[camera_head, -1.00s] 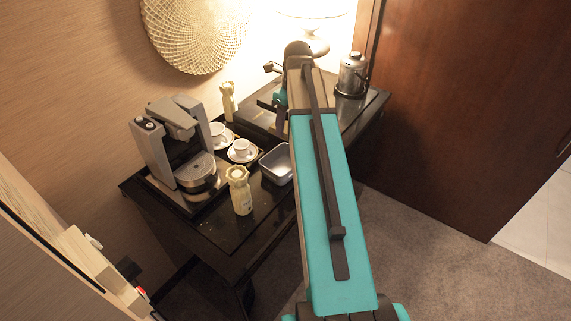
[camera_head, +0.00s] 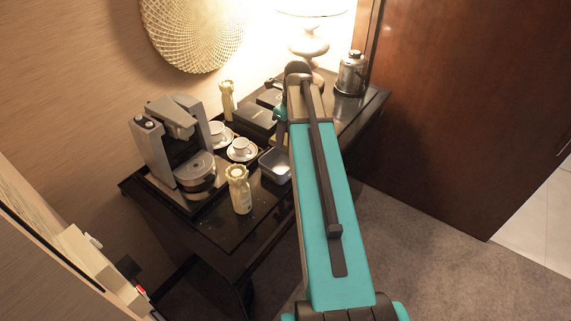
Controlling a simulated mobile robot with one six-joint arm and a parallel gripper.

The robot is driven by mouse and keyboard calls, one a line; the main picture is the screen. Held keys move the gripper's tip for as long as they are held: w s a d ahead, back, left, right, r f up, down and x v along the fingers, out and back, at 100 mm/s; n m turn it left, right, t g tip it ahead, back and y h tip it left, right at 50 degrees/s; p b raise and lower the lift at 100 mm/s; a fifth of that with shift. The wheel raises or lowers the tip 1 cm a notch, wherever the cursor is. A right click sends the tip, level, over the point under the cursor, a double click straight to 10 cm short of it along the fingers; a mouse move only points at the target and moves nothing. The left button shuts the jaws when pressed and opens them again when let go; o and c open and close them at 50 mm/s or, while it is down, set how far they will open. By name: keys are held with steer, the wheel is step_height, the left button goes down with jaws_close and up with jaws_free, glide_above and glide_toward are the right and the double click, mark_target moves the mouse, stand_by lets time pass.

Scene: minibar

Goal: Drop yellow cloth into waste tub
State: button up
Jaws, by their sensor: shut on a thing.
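The waste tub (camera_head: 267,172) is a small grey open box on the dark table, and my arm covers its right side. My gripper (camera_head: 279,132) hangs just behind the tub, mostly hidden by my own arm. A small yellowish patch, which looks like the yellow cloth (camera_head: 274,140), shows at its tip, near the tub's back edge. The gripper is shut on it. Most of the cloth is hidden, and its height over the table cannot be told.
A coffee machine (camera_head: 176,150) stands at the left. Two cups on saucers (camera_head: 241,150), a front bottle (camera_head: 240,190) and a back bottle (camera_head: 227,100) stand near the tub. Dark boxes (camera_head: 257,113), a lamp (camera_head: 309,45) and a metal canister (camera_head: 352,74) are farther back.

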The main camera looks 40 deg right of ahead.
steer(key=shift+f, duration=0.15)
steer(key=o, duration=1.1)
steer(key=shift+r, duration=0.2)
step_height(320, 180, up, 13)
steer(key=s+b, duration=0.2)
steer(key=b, duration=0.2)
steer(key=shift+d+r+b, duration=0.15)
steer(key=shift+d+b, duration=0.15)
steer(key=shift+d, duration=0.05)
stand_by(0.8)
